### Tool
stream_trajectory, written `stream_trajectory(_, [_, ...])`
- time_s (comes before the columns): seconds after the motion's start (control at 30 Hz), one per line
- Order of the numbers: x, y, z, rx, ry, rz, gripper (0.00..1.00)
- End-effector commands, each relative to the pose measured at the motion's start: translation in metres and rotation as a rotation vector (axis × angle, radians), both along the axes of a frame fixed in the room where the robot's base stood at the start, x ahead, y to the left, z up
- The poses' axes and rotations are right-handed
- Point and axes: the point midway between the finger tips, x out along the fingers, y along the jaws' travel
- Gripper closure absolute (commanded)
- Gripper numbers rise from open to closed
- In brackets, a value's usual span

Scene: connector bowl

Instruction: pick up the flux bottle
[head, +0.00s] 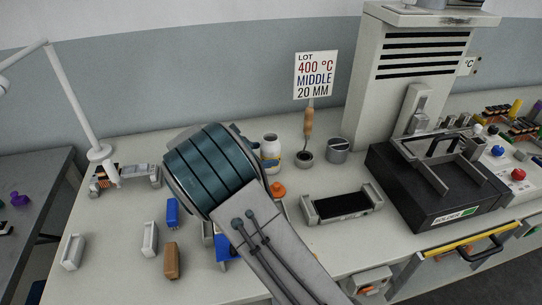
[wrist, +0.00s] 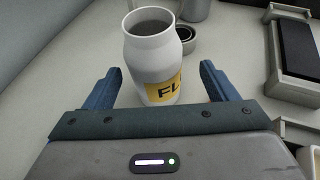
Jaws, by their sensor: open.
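The flux bottle (wrist: 155,55) is a white, open-topped jar with a yellow label reading "FL". In the wrist view it stands upright on the bench just beyond my gripper (wrist: 163,82), whose two blue fingers are apart, one on each side of its lower body. I cannot tell whether its body is fully between the fingertips. In the head view the bottle (head: 270,150) shows partly, right of my arm's teal end, which hides my fingers there.
The solder pot (head: 440,190) is at right. A black-topped tray (head: 343,203) lies right of my arm. A grey cup (head: 338,150) and a small pot holding a wooden-handled tool (head: 308,125) stand right of the bottle. Blue (head: 172,212) and brown (head: 172,261) connectors lie at left.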

Motion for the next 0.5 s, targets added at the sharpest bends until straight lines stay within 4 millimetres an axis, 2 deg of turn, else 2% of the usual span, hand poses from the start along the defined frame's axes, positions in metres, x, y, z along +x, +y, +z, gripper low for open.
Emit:
stream_trajectory(0.27, [0.012, -0.012, -0.006, -0.001, -0.001, -0.002, 0.21])
stream_trajectory(0.5, [0.036, -0.035, -0.020, -0.002, 0.000, -0.003, 0.21])
